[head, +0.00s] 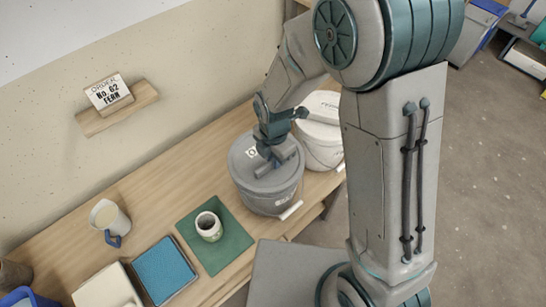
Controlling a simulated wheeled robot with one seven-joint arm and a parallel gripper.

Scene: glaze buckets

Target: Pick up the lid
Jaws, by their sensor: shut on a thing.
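A grey lid (243,163) sits on top of a grey bucket (268,199) on the wooden bench. A bar-like handle shows near the lid's middle. My gripper (270,162) points down at the middle of the lid and is shut on its handle. The fingers hide part of the handle. The lid looks level on the bucket; I cannot tell whether a gap lies between them.
A white bucket (322,150) stands close behind the grey one, partly hidden by my arm. A small cup (209,226) stands on a green mat (232,252). A jug (108,219), a blue slab (164,270) and a sign (109,94) on a wall shelf are to the left.

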